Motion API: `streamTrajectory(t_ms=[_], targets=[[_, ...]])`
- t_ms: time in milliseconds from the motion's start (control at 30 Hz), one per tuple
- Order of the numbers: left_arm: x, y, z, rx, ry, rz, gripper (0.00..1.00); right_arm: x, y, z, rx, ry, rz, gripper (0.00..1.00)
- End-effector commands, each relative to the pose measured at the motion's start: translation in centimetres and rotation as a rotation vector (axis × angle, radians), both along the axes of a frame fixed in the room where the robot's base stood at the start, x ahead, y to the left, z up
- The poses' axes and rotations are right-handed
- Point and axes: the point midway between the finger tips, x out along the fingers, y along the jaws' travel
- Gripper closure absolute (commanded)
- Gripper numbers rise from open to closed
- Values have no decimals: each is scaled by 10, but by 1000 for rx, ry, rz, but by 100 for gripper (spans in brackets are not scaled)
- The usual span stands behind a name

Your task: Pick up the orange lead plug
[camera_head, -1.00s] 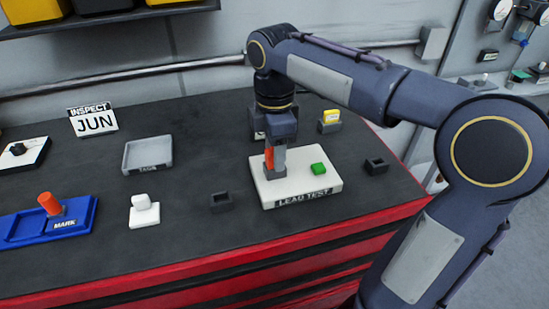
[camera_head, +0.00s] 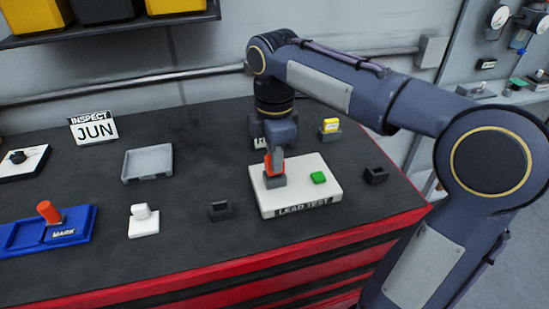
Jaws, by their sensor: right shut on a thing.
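The orange lead plug (camera_head: 268,165) stands in a small dark grey socket (camera_head: 275,181) on the white LEAD TEST board (camera_head: 308,200). My right gripper (camera_head: 276,164) reaches down from above and is shut on the plug. The fingers hide part of the plug. The plug's lower end meets the socket, and I cannot tell whether it is still seated. My left gripper is not in view.
Dark holders (camera_head: 221,211) and (camera_head: 376,175) flank the board. A grey tray (camera_head: 148,163), a white block (camera_head: 143,221) and a blue MARK tray (camera_head: 22,236) stand left.

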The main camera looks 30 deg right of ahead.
Motion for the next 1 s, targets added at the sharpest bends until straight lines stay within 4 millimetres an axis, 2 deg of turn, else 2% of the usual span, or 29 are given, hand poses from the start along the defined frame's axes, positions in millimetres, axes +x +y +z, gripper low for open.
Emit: streamTrajectory(t_ms=[167, 500, 700, 1000], targets=[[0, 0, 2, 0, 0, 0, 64, 1, 0, 26, 1, -4, 0, 100], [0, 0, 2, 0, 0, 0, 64, -56, 4, 88, 2, -7, 2, 100], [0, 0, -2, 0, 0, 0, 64, -98, 6, 104, 1, -5, 2, 100], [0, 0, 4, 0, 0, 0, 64, -133, 9, 121, 0, -3, 0, 100]])
